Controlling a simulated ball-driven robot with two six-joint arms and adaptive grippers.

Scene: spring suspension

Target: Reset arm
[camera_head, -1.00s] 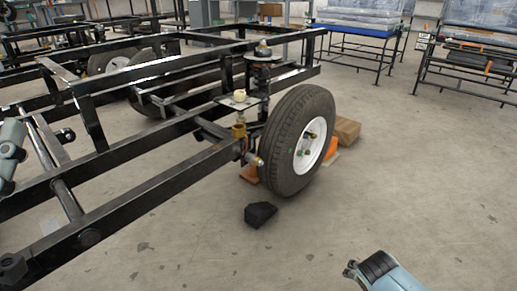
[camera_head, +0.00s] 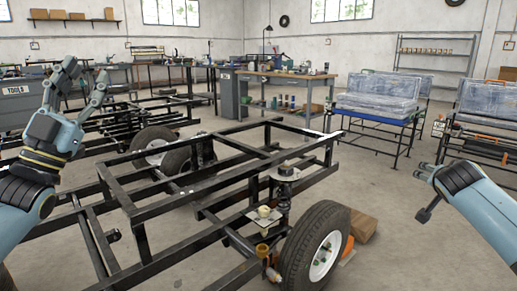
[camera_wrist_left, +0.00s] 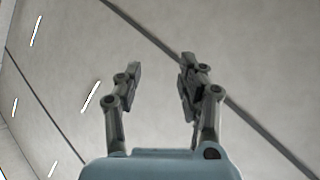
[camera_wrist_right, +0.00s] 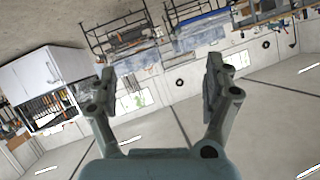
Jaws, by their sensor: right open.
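My left gripper (camera_head: 86,85) is raised at the left of the head view, with its fingers apart and pointing up. In the left wrist view its two fingers (camera_wrist_left: 160,80) stand apart with nothing between them; the grey ceiling is behind. My right gripper (camera_head: 424,190) is at the right of the head view, over the clear floor and pointing left. In the right wrist view its fingers (camera_wrist_right: 160,75) are wide apart and empty. Both grippers are clear of the black frame (camera_head: 150,195) and the wheel (camera_head: 298,250).
A spring suspension unit (camera_head: 285,190) stands on the frame beside the wheel. A cardboard box (camera_head: 362,226) lies behind the wheel. A blue-topped rack (camera_head: 377,115) and a workbench (camera_head: 290,75) stand farther back. The floor at right is open.

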